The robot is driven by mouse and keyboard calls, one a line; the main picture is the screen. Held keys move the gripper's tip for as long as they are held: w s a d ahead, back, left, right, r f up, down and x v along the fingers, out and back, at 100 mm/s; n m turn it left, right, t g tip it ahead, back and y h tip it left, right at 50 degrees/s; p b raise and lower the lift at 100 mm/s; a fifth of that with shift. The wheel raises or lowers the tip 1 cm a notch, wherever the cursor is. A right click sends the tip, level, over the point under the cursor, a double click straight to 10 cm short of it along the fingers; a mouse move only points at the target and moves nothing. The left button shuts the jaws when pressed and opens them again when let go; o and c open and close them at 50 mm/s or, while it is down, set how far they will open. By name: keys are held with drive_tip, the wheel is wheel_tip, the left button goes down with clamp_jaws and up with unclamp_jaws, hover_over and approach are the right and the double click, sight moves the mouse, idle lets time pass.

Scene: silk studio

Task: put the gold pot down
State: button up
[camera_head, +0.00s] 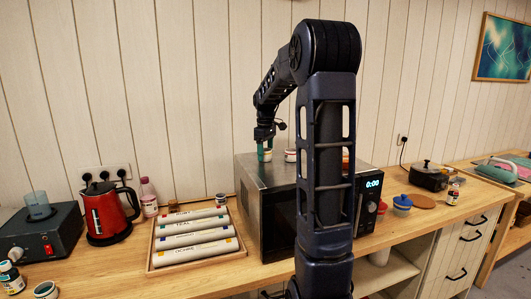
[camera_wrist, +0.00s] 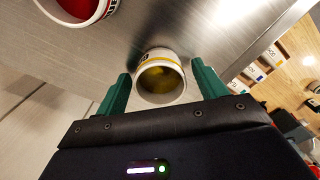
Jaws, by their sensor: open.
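The gold pot (camera_wrist: 160,77) is a small white pot with gold-yellow paint inside. It stands on the metal top of the microwave (camera_head: 243,170). In the wrist view it sits between the two green fingers of my gripper (camera_wrist: 160,70), with a gap visible on both sides. The fingers are open and do not appear to grip it. In the head view my gripper (camera_head: 264,150) is low over the left part of the microwave top, with the pot (camera_head: 266,157) at its fingertips.
A white pot with red contents (camera_wrist: 82,8) stands close by on the same metal top. Left of the microwave are a wooden tray (camera_head: 155,268) of labelled rolls and a red kettle (camera_head: 106,212). My arm hides part of the microwave.

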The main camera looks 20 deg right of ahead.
wheel_tip(320, 180, up, 11)
drive_tip(key=s+a+f+m+t, duration=0.1)
drive_tip(key=s+a+m, duration=0.1)
drive_tip(key=s, duration=0.5)
drive_tip(key=s+a+f+m+t, duration=0.1)
drive_tip(key=s+f+m, duration=0.1)
drive_tip(key=s, duration=0.6)
drive_tip(key=s+a+f+m+t, duration=0.1)
drive_tip(key=s+a+f+m, duration=0.1)
drive_tip(key=s, duration=0.6)
drive_tip(key=shift+a+f, duration=0.2)
drive_tip(key=shift+a, duration=0.15)
drive_tip(key=s+a+f+m+t, duration=0.1)
drive_tip(key=s+f+m, duration=0.2)
drive_tip(key=s+f, duration=0.4)
drive_tip(key=shift+s+t, duration=0.3)
drive_tip(key=shift+s, duration=0.5)
drive_tip(key=shift+o, duration=0.4)
drive_tip(key=shift+f, duration=0.1)
